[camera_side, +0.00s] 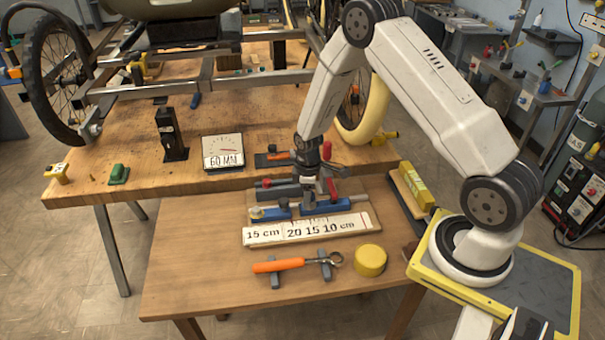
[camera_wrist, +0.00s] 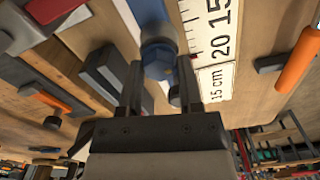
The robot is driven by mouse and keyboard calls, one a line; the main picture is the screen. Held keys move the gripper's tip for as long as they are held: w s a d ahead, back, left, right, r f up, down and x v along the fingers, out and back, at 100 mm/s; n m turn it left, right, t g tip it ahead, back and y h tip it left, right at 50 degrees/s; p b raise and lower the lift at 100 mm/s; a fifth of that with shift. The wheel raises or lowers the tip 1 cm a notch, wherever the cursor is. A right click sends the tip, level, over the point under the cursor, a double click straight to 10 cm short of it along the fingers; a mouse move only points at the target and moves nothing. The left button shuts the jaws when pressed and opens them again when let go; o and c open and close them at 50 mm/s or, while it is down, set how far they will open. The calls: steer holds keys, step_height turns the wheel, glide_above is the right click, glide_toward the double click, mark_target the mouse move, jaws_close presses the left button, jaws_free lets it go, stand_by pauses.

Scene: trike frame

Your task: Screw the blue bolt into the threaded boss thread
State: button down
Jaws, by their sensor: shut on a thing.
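The blue bolt (camera_wrist: 158,66) shows in the wrist view between the two dark fingers of my gripper (camera_wrist: 160,74), which is shut on it. In the side view my gripper (camera_side: 309,192) points down over the blue fixture (camera_side: 328,207) on the small table. The bolt and fingertips are too small to make out there.
A white ruler plate (camera_side: 300,230) lies in front of the fixture. An orange-handled tool (camera_side: 280,265) rests on grey supports, with a yellow round cap (camera_side: 370,261) beside it. Red-handled clamps (camera_side: 331,187) stand close to my gripper. The table's front left is clear.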

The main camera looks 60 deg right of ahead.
stand_by(0.4)
steer(key=shift+m, duration=0.9)
steer(key=shift+m, duration=0.9)
steer(key=shift+c, duration=2.4)
jaws_free()
